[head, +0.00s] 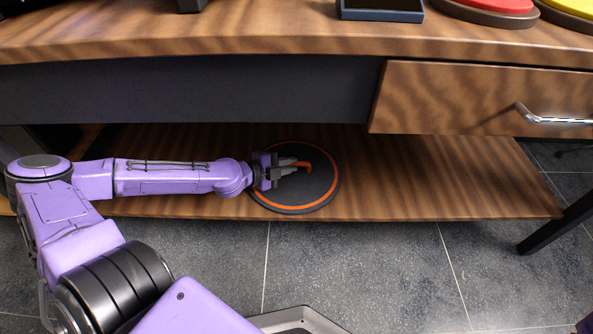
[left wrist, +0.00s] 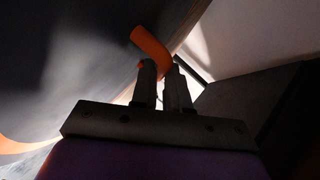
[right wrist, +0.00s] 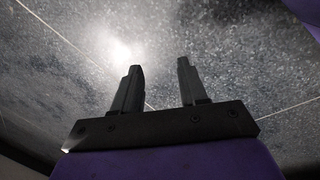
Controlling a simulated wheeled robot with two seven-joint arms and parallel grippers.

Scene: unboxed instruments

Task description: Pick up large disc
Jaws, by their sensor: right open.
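The large disc (head: 322,186) is dark with an orange ring near its rim and a raised orange handle at its middle. In the head view it is level at the lower shelf, near the shelf's front edge. My left gripper (head: 291,168) reaches over it from the left, its fingers closed around the handle. In the left wrist view the orange handle (left wrist: 150,47) runs between the two close-set fingertips (left wrist: 162,72), with the disc's dark face (left wrist: 60,60) behind. My right gripper (right wrist: 157,85) is open and empty above the grey floor.
The lower wooden shelf (head: 430,185) is bare to the right of the disc. The tabletop (head: 250,30) and a drawer with a metal handle (head: 550,119) overhang it. A red disc (head: 495,5), a yellow disc (head: 575,8) and a dark tray (head: 380,14) sit on top.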

